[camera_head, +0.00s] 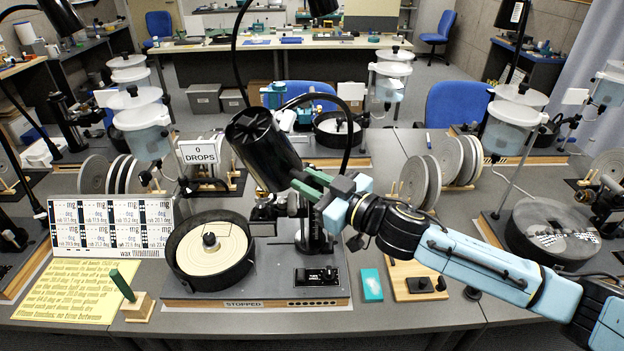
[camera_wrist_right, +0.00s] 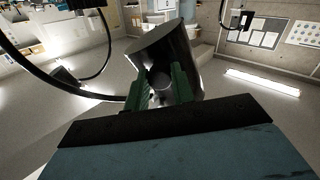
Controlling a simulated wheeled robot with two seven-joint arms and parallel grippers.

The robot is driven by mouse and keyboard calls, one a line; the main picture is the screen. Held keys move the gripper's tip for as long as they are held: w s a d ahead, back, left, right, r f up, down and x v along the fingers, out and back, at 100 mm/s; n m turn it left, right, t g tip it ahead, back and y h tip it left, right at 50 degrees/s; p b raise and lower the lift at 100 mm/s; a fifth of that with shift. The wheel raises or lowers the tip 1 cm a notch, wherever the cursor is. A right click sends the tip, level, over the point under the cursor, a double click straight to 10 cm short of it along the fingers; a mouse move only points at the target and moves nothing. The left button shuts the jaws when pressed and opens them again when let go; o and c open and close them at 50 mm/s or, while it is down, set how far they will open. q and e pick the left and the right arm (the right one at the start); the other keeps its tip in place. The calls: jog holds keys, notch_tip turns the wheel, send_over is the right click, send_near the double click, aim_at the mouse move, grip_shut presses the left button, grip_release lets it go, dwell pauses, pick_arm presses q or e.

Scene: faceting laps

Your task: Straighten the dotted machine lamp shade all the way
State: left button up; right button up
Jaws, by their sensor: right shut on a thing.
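The black lamp shade (camera_head: 268,152) hangs above the middle machine, on a thin curved black arm (camera_head: 349,135). The shade is tilted, with one end toward the upper left and the other toward the lower right. My right gripper (camera_head: 305,186) reaches in from the right and is shut on the lower right part of the shade. In the right wrist view the shade (camera_wrist_right: 168,50) stands between the green fingers (camera_wrist_right: 162,92). The machine below has a cream lap (camera_head: 212,248) with small dark marks, in a black round pan. My left gripper is not in view.
A sign reading "0 DROPS" (camera_head: 199,151) and a chart board (camera_head: 108,226) stand left of the shade. A teal block (camera_head: 371,285) and a wooden board (camera_head: 420,281) lie on the bench at right. Another machine with a speckled lap (camera_head: 553,231) is farther right.

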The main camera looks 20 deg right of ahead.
jog(key=a+m+p, duration=0.1)
jog(key=s+a+r+m+p, duration=0.1)
jog(key=m+p, duration=0.1)
jog(key=s+a+m+p, duration=0.1)
jog(key=m+p, duration=0.1)
jog(key=shift+s+a+r, duration=0.1)
jog(key=shift+a+r, duration=0.2)
jog(key=shift+a, duration=0.05)
jog(key=o, duration=1)
jog(key=b+v, duration=0.1)
jog(key=v, duration=1.2)
jog(key=shift+s+d+b, duration=0.1)
jog(key=shift+s+b, duration=0.1)
jog(key=shift+b, duration=0.15)
jog(key=shift+f, duration=0.1)
